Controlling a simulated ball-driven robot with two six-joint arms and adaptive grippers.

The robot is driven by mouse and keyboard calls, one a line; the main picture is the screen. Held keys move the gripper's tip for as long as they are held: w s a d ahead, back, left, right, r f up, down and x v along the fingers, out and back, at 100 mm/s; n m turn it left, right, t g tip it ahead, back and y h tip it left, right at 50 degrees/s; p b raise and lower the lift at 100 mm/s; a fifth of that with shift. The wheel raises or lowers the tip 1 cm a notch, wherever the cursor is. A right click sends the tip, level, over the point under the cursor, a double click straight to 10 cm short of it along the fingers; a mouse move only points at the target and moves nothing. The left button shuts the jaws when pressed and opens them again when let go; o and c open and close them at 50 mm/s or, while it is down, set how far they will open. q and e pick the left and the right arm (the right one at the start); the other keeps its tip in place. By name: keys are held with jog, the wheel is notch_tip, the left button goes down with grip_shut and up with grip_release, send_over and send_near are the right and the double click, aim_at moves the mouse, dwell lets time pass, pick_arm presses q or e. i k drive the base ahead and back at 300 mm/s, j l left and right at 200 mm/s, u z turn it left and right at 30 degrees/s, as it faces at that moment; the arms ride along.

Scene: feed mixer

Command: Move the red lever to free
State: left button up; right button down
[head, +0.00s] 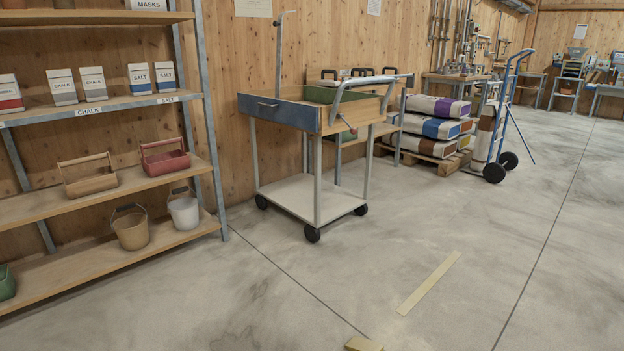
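A wheeled cart (290,190) stands against the wooden wall, left of the middle in the head view. A small red piece (352,132) shows at the right end of its top, below the grey push handle. It may be the red lever, but it is too small to tell its setting. Neither of my grippers is in view.
A shelf rack (95,107) with boxes, baskets and buckets stands at the left. Stacked sacks (432,125) on a pallet and a blue hand truck (503,125) stand beyond the cart.

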aim_at(354, 131)
jog(key=i+u, duration=0.3)
jog(key=i, duration=0.5)
jog(key=i+l+u, duration=0.1)
jog(key=i+u, duration=0.2)
jog(key=i, duration=0.5)
jog(key=i+z, duration=0.25)
jog(key=i, duration=0.45)
jog(key=i+z, duration=0.25)
jog(key=i, duration=0.95)
jog(key=l+z, duration=0.05)
